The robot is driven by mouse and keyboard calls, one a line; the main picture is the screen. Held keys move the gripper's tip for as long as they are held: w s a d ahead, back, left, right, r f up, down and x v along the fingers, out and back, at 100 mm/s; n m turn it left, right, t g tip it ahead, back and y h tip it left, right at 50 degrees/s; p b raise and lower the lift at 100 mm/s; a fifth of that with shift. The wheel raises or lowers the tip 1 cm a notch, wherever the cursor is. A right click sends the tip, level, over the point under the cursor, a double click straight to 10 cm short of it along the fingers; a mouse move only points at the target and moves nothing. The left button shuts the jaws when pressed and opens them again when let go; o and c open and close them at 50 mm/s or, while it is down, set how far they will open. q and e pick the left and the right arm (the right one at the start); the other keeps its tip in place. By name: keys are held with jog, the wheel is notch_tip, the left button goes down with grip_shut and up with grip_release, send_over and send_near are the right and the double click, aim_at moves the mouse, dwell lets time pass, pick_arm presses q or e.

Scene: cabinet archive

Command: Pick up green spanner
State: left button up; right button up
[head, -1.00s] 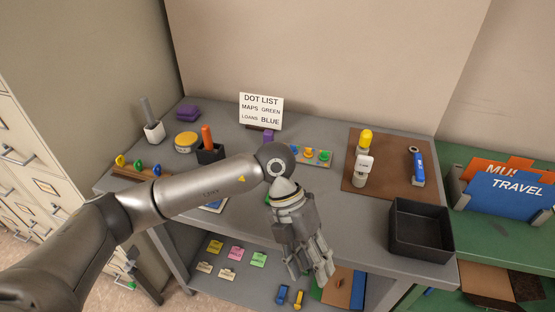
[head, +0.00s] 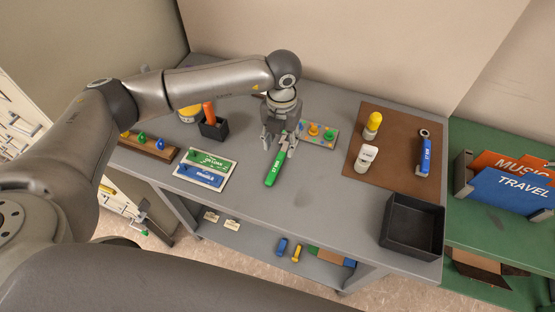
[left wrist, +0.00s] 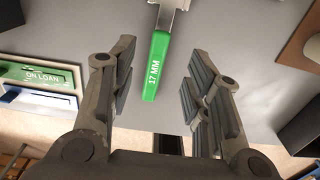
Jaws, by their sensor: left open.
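The green spanner (head: 275,172) lies on the grey table in the head view, its handle toward the front and its metal head partly hidden by my gripper. In the left wrist view its green handle (left wrist: 157,68), marked "17 MM", lies between and beyond my fingers. My left gripper (head: 277,147) is open and empty above the spanner's head end in the head view. Its two fingers also show in the left wrist view (left wrist: 158,90), one on each side of the handle and apart from it. My right gripper is not in view.
A board with green and blue labels (head: 206,170) lies left of the spanner. A black holder (head: 213,131) stands behind it. The table's front middle is clear.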

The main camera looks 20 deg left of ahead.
aim_at(281, 155)
pick_arm(q)
jog(key=shift+w+f, duration=0.2)
jog(key=shift+f, duration=0.15)
jog(key=shift+w+f+p, duration=0.15)
jog(key=shift+f+p, duration=0.2)
jog(key=f+p, duration=0.1)
jog(key=f, duration=0.2)
jog(key=shift+s+f+p, duration=0.15)
jog(key=shift+s+p, duration=0.05)
jog(key=shift+p, duration=0.15)
jog(key=shift+f, duration=0.4)
jog(key=shift+w+f, duration=0.15)
jog(key=shift+f, duration=0.1)
jog(key=shift+r, duration=0.1)
grip_shut()
